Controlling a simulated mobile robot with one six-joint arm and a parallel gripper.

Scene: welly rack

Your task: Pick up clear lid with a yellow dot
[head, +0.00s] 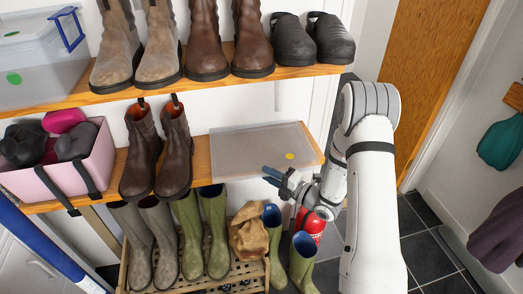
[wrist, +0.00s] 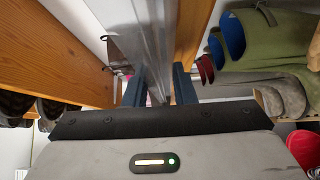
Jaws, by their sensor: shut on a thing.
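The clear lid with a yellow dot (head: 255,152) lies flat on the right part of the middle shelf, its front right corner near the shelf's end. The yellow dot faces up near that end. My gripper (head: 271,177) is at the lid's front edge, its blue fingers pointing in toward the shelf. In the wrist view the lid (wrist: 150,38) is a greyish see-through band running between the fingers of my gripper (wrist: 159,86), beside the wooden shelf edge. The gripper is shut on the lid's edge; the exact contact is partly hidden.
Brown boots (head: 157,150) and a pink box (head: 75,175) share the middle shelf (head: 202,160).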

